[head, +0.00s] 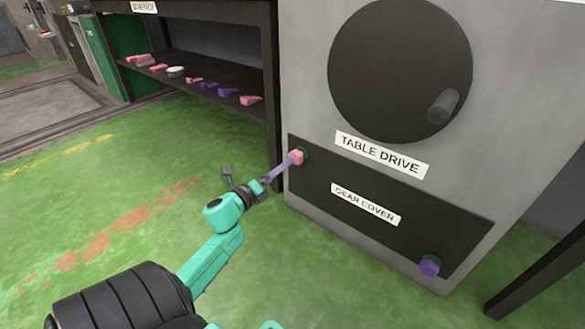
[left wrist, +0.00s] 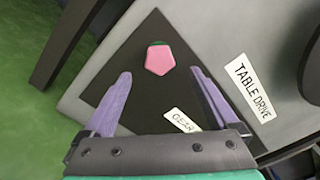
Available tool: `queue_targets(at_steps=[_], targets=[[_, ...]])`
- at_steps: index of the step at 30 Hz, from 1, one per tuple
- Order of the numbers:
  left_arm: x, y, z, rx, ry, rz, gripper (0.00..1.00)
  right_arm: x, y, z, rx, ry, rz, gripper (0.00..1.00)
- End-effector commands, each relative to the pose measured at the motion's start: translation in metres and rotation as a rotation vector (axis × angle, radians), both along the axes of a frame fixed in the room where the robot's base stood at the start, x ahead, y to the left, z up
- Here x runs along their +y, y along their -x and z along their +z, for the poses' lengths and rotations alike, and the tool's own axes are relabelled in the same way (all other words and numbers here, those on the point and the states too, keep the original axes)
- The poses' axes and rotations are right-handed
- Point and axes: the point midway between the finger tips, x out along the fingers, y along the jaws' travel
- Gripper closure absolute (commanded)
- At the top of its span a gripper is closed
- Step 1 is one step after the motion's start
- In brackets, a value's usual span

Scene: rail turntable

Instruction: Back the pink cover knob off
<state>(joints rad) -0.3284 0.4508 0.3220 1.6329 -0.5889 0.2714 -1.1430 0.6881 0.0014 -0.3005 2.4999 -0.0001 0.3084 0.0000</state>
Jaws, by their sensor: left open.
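The pink cover knob (head: 297,157) sits at the upper left corner of the dark gear cover (head: 370,212) on the grey cabinet. In the left wrist view the pink knob (left wrist: 159,59) shows as a five-sided shape with a green edge behind it. My left gripper (head: 284,165) reaches up to the knob from the lower left. In the left wrist view its purple fingers (left wrist: 160,95) are spread wide, with the knob beyond and between their tips, apart from both. A purple knob (head: 429,266) sits at the cover's lower right corner. My right gripper is not in view.
A large dark disc (head: 395,70) with a grey handle (head: 443,107) is above the cover, over the "TABLE DRIVE" label. A dark bench (head: 200,82) with several pink and purple pieces on its shelf stands left of the cabinet. Green floor (head: 110,190) is open at left.

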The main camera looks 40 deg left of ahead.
Motion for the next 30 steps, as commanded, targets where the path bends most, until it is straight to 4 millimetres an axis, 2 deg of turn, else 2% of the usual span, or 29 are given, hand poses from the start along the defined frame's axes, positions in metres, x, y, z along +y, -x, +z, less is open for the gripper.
queue_targets(at_steps=[1, 7, 11, 17, 18, 20, 24, 30], targets=[[0.001, -0.015, -0.005, -0.005, -0.005, -0.002, 0.07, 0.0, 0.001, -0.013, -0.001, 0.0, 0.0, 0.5], [0.002, -0.055, -0.003, -0.003, 0.0, 0.0, 0.07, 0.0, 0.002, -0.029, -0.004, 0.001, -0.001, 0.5], [0.002, -0.064, -0.001, 0.0, 0.002, 0.002, 0.07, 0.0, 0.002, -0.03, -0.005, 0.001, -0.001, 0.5], [0.002, -0.065, 0.0, 0.001, 0.003, 0.002, 0.07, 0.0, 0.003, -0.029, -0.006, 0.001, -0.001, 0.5], [0.002, -0.065, 0.0, 0.001, 0.003, 0.002, 0.15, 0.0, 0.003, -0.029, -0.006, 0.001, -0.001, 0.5], [0.002, -0.065, 0.0, 0.001, 0.003, 0.002, 0.38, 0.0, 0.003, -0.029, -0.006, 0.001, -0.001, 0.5], [0.002, -0.064, 0.0, 0.001, 0.003, 0.002, 0.91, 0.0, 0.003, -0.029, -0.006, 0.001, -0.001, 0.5], [0.002, -0.064, 0.0, 0.001, 0.013, 0.002, 0.91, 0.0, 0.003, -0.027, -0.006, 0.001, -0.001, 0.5]])
